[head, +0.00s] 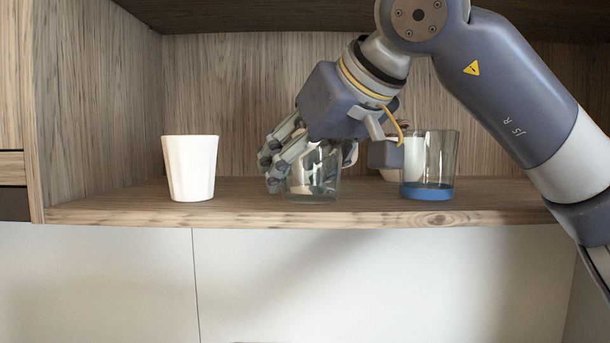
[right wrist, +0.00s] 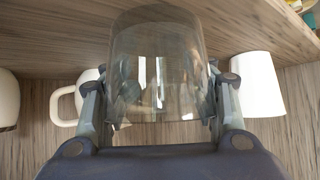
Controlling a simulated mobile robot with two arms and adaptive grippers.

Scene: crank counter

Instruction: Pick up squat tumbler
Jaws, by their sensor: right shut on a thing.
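A clear glass squat tumbler (head: 314,176) stands near the front of the wooden shelf, at the middle of the head view. It also fills the middle of the right wrist view (right wrist: 160,62). My right gripper (head: 308,170) reaches down from the upper right and is shut on the tumbler, with a finger on either side of it. In the right wrist view the fingers (right wrist: 160,105) touch its two sides. I cannot tell whether the tumbler's base is clear of the shelf. My left gripper is not in view.
A white cup (head: 190,168) stands to the left on the shelf (head: 250,212). A clear glass with a blue base (head: 428,165) stands close on the right, below my arm. In the right wrist view a white mug (right wrist: 75,103) is behind the tumbler. The shelf's left wall is near the white cup.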

